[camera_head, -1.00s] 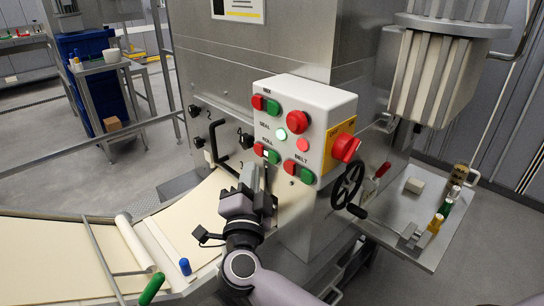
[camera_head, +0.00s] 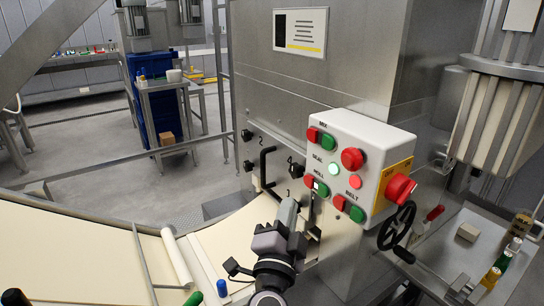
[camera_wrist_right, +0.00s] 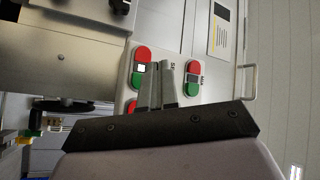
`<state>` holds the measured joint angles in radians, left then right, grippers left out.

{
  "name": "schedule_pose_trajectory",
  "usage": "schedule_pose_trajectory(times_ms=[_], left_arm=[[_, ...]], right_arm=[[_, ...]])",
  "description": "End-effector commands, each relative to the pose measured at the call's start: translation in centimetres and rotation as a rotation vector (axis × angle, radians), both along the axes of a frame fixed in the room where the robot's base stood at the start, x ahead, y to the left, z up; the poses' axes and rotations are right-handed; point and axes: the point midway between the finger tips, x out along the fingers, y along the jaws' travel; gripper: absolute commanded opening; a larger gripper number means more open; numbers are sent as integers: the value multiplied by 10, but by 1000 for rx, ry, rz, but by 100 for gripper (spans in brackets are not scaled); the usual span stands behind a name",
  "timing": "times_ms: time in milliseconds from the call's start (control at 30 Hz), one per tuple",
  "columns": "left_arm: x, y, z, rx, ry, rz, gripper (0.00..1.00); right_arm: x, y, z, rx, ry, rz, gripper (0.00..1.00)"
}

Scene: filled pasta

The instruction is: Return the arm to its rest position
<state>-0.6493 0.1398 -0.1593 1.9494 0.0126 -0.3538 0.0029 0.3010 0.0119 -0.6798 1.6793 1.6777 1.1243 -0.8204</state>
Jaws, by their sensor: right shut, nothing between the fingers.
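My right gripper (camera_head: 298,222) is in front of the machine, just below and left of the white control box (camera_head: 345,150). Its fingers are shut and hold nothing. In the right wrist view the gripper's fingertips (camera_wrist_right: 168,85) overlap the box's face in the picture, near its red and green buttons. I cannot tell the exact gap between fingertips and box. The box carries several red and green buttons, a lit pale green lamp (camera_head: 334,169) and a red knob (camera_head: 400,187) on a yellow plate. My left gripper does not show.
A black handwheel (camera_head: 396,226) sits below the box, and a black crank handle (camera_head: 266,168) is to its left. Cream dough sheets (camera_head: 80,260) lie on the belt at lower left. The floor beyond the belt is open.

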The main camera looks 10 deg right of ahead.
Motion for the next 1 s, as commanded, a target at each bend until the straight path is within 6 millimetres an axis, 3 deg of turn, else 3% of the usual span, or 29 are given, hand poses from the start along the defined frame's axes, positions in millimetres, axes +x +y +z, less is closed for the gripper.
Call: schedule_pose_trajectory(times_ms=[267,467,567,767,900,1000], left_arm=[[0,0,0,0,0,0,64],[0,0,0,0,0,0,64],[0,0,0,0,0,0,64],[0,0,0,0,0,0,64],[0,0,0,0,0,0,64],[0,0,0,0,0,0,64]], right_arm=[[-19,-3,-11,-119,-81,87,0],[-51,7,-45,-350,-80,279,0],[-69,13,-76,-472,-10,389,0],[-117,12,-163,-698,269,604,0],[-162,-10,-229,-820,541,710,0],[-192,-31,-264,-881,717,751,0]])
